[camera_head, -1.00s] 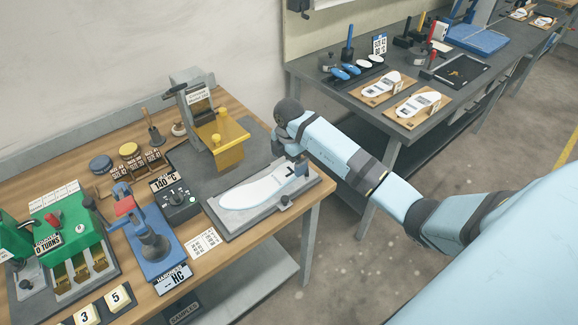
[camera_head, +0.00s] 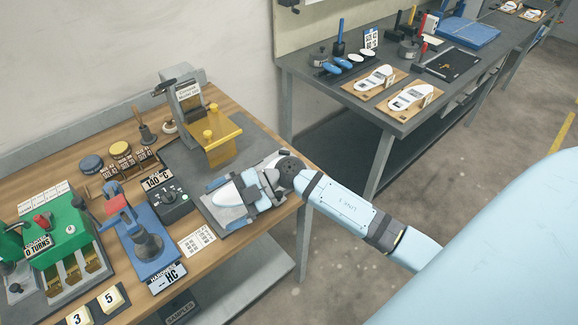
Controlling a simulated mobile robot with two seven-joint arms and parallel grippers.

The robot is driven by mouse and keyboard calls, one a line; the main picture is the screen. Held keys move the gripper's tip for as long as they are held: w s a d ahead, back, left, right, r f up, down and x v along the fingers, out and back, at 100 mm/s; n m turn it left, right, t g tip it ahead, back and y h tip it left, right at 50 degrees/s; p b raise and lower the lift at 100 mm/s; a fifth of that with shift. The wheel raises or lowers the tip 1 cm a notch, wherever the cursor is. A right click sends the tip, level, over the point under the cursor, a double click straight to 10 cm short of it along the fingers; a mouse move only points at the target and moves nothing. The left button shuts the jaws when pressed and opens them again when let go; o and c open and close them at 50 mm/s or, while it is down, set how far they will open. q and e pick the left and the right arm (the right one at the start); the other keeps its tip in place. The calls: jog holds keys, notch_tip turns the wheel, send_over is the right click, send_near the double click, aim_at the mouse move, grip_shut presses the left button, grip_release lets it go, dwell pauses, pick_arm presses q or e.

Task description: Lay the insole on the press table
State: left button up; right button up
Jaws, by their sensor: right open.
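A white insole (camera_head: 228,195) lies on a grey plate (camera_head: 213,214) at the front edge of the wooden bench, in front of a yellow-topped press (camera_head: 220,150). Its rounded left end shows; its right part is hidden under my right gripper. My right gripper (camera_head: 247,190) is open and sits low over the insole and plate, with its arm coming in from the right. I cannot tell whether its fingers touch the insole. My left gripper is out of view.
Left of the plate are a dial box (camera_head: 170,200), a blue hardness tester (camera_head: 148,245) and a green machine (camera_head: 65,240). A printed card (camera_head: 197,240) lies beside the plate. A dark bench (camera_head: 330,85) at the back holds more insoles on boards.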

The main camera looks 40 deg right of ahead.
jog(key=s+d+f+m+t+h, duration=0.2)
jog(key=s+f+m+t+h, duration=0.1)
jog(key=s+f+m+h, duration=0.3)
jog(key=s+d+f+m+t+h, duration=0.2)
jog(key=s+f+m+t+h, duration=0.2)
jog(key=s+f+m, duration=0.6)
jog(key=s+m+h, duration=0.2)
jog(key=m, duration=0.3)
jog(key=shift+d+f+t, duration=0.3)
jog(key=shift+f, duration=0.05)
jog(key=shift+w, duration=0.1)
jog(key=r+p, duration=0.5)
jog(key=shift+d+r+p, duration=0.2)
jog(key=shift+r+p, duration=0.05)
jog(key=shift+p, duration=0.05)
